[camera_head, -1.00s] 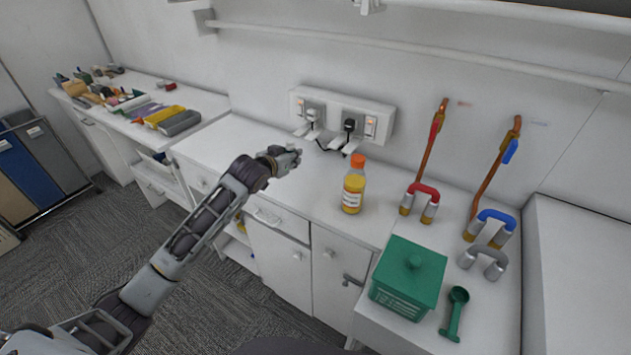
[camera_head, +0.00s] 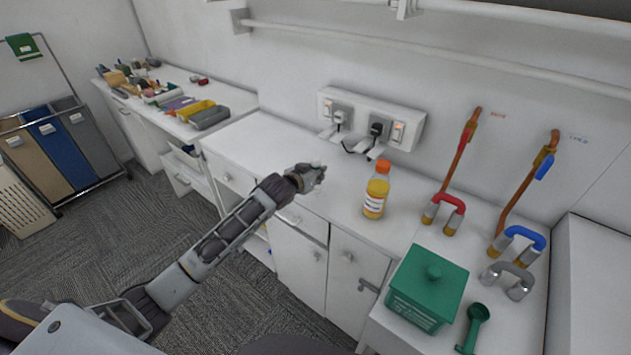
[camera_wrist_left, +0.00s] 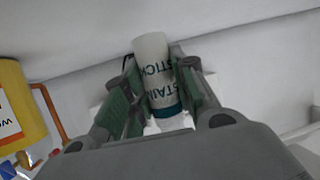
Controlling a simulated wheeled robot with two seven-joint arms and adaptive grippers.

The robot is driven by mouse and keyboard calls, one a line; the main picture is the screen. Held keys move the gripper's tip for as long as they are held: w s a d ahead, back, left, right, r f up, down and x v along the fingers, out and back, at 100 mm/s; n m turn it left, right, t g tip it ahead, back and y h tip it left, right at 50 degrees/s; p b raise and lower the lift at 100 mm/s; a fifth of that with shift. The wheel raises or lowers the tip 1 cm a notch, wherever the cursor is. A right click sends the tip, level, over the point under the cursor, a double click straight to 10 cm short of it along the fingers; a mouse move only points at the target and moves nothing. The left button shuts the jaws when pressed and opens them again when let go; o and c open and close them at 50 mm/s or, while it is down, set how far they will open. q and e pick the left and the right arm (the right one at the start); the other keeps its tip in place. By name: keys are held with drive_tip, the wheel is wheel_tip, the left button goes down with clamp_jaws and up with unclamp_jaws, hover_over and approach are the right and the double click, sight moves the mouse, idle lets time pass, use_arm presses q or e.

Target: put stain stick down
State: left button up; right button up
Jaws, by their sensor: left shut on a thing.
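The stain stick (camera_wrist_left: 153,75) is a white cylinder with dark lettering and a teal band, seen in the left wrist view. My left gripper (camera_wrist_left: 155,95) is shut on it, with a green-padded finger on each side. In the head view my left gripper (camera_head: 312,177) is over the front part of the white counter (camera_head: 262,140), left of the bottle. The stick is barely visible there, and I cannot tell its height above the counter. My right gripper is not in view.
A yellow bottle with an orange cap (camera_head: 376,191) stands right of my left gripper. A socket strip (camera_head: 370,118) with plugs is on the wall behind. A green lidded box (camera_head: 428,288) and green scoop (camera_head: 474,325) are further right. Counter between gripper and wall is clear.

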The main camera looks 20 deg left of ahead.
use_arm(q)
drive_tip(key=shift+f, duration=1.8)
drive_tip(key=shift+f, duration=0.1)
drive_tip(key=o, duration=1)
drive_tip(key=shift+v, duration=6.1)
drive_tip(key=shift+w, duration=0.1)
